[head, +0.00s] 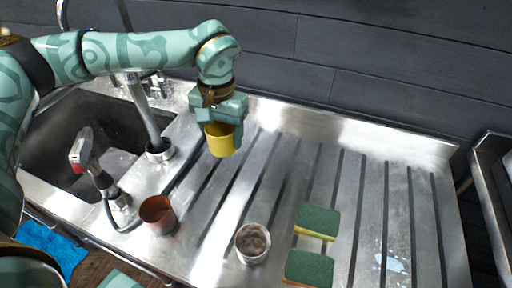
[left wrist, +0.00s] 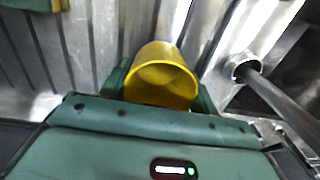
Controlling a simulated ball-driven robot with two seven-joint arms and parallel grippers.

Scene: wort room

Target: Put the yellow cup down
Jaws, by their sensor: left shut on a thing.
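The yellow cup (head: 221,143) is in my left gripper (head: 220,124), whose jaws are shut on it. In the head view it shows below the gripper, over the back left part of the ribbed steel drainboard (head: 330,170). In the left wrist view the cup (left wrist: 162,77) sits between the two green fingers, with its open mouth towards the camera. I cannot tell whether its base touches the steel. My right gripper is not in view.
A brown cup (head: 157,215), a white cup with brown contents (head: 252,243) and two green-yellow sponges (head: 318,220) (head: 308,268) stand at the front. A sink (head: 60,130) with a tap lies left. The drainboard's right side is clear.

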